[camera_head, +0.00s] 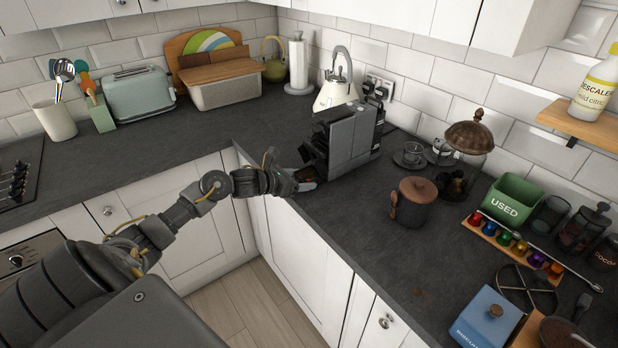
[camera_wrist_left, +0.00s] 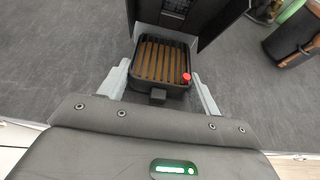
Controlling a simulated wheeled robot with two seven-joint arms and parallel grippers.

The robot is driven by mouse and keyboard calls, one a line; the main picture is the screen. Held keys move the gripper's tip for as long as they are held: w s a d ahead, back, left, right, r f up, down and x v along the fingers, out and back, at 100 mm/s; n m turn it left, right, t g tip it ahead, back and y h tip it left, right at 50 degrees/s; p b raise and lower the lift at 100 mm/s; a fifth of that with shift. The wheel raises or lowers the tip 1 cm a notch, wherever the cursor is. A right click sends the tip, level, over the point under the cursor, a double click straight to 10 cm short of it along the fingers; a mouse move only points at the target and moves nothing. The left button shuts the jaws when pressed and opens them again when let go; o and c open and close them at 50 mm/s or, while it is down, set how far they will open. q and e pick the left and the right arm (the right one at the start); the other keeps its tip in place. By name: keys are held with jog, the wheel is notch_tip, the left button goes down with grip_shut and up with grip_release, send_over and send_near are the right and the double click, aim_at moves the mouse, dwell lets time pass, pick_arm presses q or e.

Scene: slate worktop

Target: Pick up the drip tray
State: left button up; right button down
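The drip tray (camera_wrist_left: 160,62) is a black tray with a brown slatted top, a small front tab and a red knob at its right corner. It sits at the foot of the dark coffee machine (camera_head: 350,138), and the machine also shows in the left wrist view (camera_wrist_left: 205,18). My left gripper (camera_head: 305,180) is at the machine's front. In the left wrist view its two grey fingers (camera_wrist_left: 162,92) stand apart, one on each side of the tray. I cannot tell whether they touch it. In the head view the gripper hides most of the tray. My right gripper is out of view.
A brown-lidded canister (camera_head: 413,208) stands right of the machine, with cups (camera_head: 409,156) behind it. A kettle (camera_head: 337,90) is behind the machine. A capsule rack (camera_head: 512,245) lies farther right.

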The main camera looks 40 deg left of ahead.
pick_arm(q)
jog(key=c, duration=0.5)
jog(key=shift+r, duration=0.1)
jog(key=shift+r+b, duration=0.1)
jog(key=shift+b, duration=0.45)
jog(key=shift+s+a+r+b, duration=0.1)
jog(key=shift+s+a+b, duration=0.65)
jog(key=shift+s, duration=2.1)
jog(key=shift+s+a+f+b, duration=0.1)
jog(key=shift+s+a+b, duration=0.65)
jog(key=shift+s, duration=2.15)
jog(key=shift+s+a+r+b, duration=0.1)
jog(key=shift+s+a+b, duration=0.25)
jog(key=shift+s+a, duration=1.65)
jog(key=shift+s+d, duration=0.9)
